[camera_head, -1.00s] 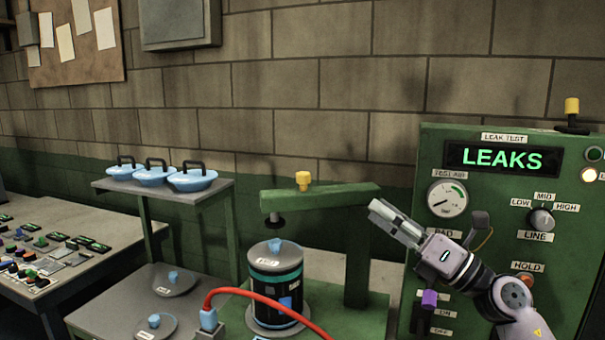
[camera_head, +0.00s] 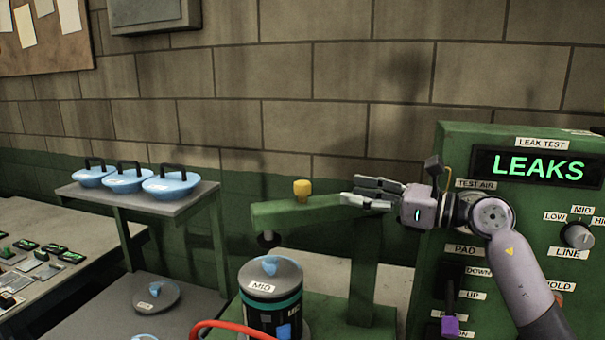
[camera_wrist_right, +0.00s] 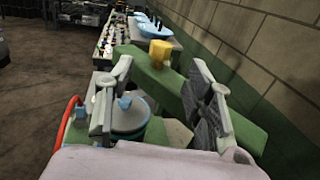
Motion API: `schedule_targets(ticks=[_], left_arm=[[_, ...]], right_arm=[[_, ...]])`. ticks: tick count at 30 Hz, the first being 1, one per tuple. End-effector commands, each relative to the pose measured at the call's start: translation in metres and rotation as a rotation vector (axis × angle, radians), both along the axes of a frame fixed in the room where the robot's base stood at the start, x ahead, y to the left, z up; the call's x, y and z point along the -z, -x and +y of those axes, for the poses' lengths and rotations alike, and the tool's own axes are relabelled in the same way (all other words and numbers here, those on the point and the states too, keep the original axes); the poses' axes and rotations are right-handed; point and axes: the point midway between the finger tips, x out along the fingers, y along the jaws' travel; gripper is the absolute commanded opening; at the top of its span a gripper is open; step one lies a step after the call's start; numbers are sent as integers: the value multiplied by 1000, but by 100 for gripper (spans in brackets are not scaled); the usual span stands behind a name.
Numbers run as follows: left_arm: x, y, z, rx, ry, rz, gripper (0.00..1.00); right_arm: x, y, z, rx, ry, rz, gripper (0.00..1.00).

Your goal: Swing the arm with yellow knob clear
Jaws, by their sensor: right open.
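The green arm (camera_head: 275,213) reaches left from its post (camera_head: 364,268), above the dark canister (camera_head: 271,299) marked MID. The yellow knob (camera_head: 302,189) stands on top of the arm, and a dark pad hangs under its left end. My right gripper (camera_head: 350,191) is open and points left at the post end of the arm, to the right of the knob. In the right wrist view the knob (camera_wrist_right: 160,52) shows ahead between the two spread fingers (camera_wrist_right: 160,98), with the green arm running beneath it. The knob is not touched. My left gripper is out of view.
The green test panel (camera_head: 470,145) reading LEAKS stands at the right, partly behind my right arm. A shelf (camera_head: 165,206) with blue lidded dishes (camera_head: 171,185) is at the left. A red hose (camera_head: 222,325) runs in front of the canister. The space above the arm is clear.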

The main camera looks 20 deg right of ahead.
Motion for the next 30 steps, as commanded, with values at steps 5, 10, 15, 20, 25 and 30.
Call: schedule_targets(ticks=[5,10,15,20,25,30], left_arm=[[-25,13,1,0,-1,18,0],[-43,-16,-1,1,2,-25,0],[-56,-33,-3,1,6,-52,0],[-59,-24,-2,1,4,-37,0],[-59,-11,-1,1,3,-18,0],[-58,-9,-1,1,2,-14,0]], right_arm=[[-7,-29,30,-5,-3,-1,48],[-7,-55,55,-4,-5,1,48],[-5,-76,74,-2,-4,0,48],[-2,-86,84,-3,-2,1,48],[0,-89,87,-2,0,0,48],[0,-89,87,-1,0,0,48]])
